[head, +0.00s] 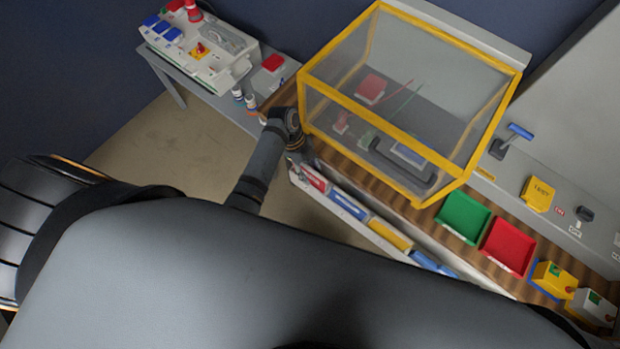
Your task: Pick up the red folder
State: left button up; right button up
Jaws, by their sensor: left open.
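The red folder (314,179) stands at the left end of a row of coloured folders in the low rack along the bench front. Only its red and white upper edge shows. My left arm reaches down from the wrist beside the glass case. My left gripper (295,169) is small and dark here, close to the left end of the rack and just left of the red folder. It is open, and I see nothing held in it. Whether it touches the folder I cannot tell. My right gripper is not in view.
A blue folder (348,205) and a yellow folder (390,235) stand right of the red one. A yellow-framed clear case (330,112) stands on the bench above. Green (463,217) and red (508,246) trays lie at right. A side table (226,104) holds a white device.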

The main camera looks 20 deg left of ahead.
pick_arm(q)
jog(key=shift+f, duration=0.25)
jog(key=shift+c, duration=0.3)
grip_shut()
